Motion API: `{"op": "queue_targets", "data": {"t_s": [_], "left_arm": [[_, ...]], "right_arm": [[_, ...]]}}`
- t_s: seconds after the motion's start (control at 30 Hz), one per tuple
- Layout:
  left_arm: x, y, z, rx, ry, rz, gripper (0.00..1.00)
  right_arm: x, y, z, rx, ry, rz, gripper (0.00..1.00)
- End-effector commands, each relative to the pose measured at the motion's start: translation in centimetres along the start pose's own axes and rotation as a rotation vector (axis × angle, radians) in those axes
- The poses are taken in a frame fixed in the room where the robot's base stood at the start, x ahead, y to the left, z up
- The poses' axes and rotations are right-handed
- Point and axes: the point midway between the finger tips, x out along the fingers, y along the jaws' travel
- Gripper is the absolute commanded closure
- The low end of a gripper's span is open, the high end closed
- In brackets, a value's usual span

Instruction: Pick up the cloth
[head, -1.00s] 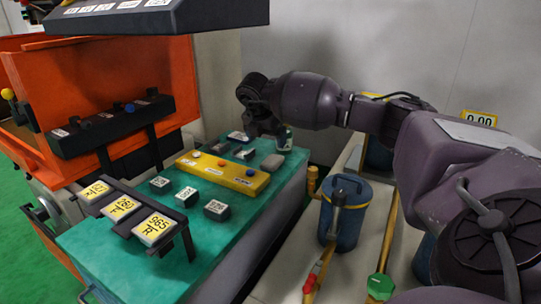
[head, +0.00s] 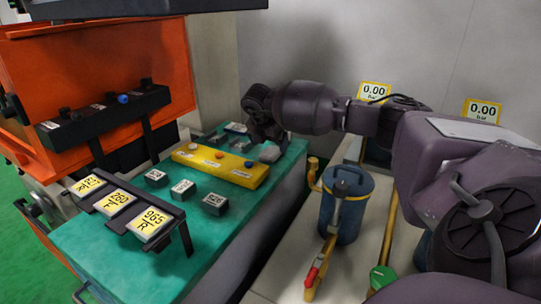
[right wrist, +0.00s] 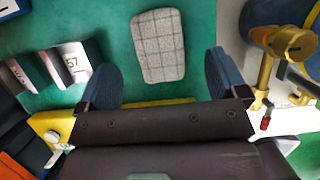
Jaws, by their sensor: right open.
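The cloth (right wrist: 158,45) is a grey, checked, folded pad lying flat on the green table top. In the head view the cloth (head: 269,154) is a small grey patch near the table's far right edge, partly hidden by my right gripper (head: 267,138). In the right wrist view my right gripper (right wrist: 160,75) is open, with one blue finger on each side of the cloth's near end. Nothing is held between the fingers. I cannot tell how high they are above the table. My left gripper is not in view.
A yellow bar with buttons (head: 220,167) lies close to the cloth on the green table (head: 120,245). Several dark labelled blocks (head: 183,188) and a rack of number plates (head: 116,201) stand nearer. A blue canister (head: 347,205) and brass pipes stand right of the table.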

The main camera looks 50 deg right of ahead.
Motion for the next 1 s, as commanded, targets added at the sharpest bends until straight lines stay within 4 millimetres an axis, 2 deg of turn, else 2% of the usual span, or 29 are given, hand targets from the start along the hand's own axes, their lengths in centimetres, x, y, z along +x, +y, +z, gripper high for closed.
{"op": "queue_targets", "data": {"t_s": [0.03, 0.2, 0.47, 0.8, 1.0], "left_arm": [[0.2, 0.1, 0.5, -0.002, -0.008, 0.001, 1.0], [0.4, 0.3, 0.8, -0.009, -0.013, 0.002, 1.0], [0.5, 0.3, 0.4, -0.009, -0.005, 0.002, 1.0], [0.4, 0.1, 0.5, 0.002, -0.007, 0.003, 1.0], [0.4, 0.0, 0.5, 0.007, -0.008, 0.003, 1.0]], "right_arm": [[1.2, 0.1, -0.3, -0.002, 0.003, -0.005, 0.08], [3.2, 0.1, -0.3, -0.001, 0.003, -0.004, 0.08], [3.3, 0.1, -0.2, -0.001, 0.001, -0.001, 0.08], [3.3, 0.1, -0.2, -0.001, 0.001, -0.001, 0.61], [3.3, 0.1, -0.1, -0.001, 0.001, -0.001, 0.62]]}}
